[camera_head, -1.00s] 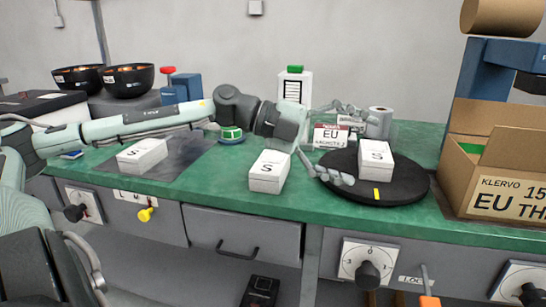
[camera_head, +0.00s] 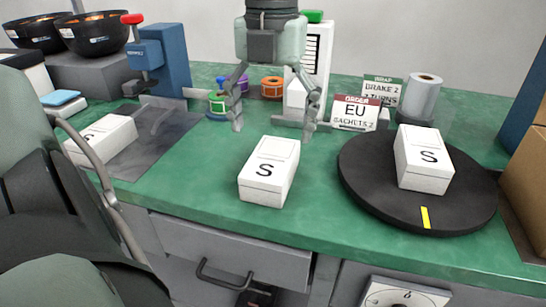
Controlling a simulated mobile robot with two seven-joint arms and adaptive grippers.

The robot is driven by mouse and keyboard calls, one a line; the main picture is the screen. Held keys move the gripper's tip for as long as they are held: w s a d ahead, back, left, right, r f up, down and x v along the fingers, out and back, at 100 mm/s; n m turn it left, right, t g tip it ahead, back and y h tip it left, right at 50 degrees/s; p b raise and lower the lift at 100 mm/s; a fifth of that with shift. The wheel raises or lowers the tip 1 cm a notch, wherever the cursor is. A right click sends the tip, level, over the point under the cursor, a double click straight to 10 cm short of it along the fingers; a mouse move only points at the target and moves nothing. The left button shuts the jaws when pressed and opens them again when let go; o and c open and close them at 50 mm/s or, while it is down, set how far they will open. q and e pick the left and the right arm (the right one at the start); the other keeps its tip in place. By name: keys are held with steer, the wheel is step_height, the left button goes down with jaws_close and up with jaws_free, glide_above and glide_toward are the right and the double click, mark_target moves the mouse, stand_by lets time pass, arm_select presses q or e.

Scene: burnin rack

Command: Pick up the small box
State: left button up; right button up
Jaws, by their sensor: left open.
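Three small white boxes marked S are in the head view. One box (camera_head: 269,171) lies on the green bench top in the middle. Another box (camera_head: 423,160) lies on the black turntable (camera_head: 365,194) at the right. The third box (camera_head: 104,138) lies on a grey mat (camera_head: 150,150) at the left. My left gripper (camera_head: 273,126) hangs fingers-down behind the middle box, with its fingers spread wide apart and no box between them. It is apart from the middle box. My right gripper is not in view.
A blue press (camera_head: 163,60) and black bowls (camera_head: 94,33) are at the left. A cardboard box (camera_head: 527,190) is at the right edge.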

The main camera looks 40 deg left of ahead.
mark_target(272, 157)
arm_select(q)
steer(key=f, duration=0.6)
steer(key=shift+s+d+f, duration=0.15)
steer(key=shift+d+f, duration=0.05)
steer(key=shift+f, duration=0.1)
steer(key=c, duration=1.3)
steer(key=shift+r, duration=0.15)
steer(key=shift+c, duration=0.2)
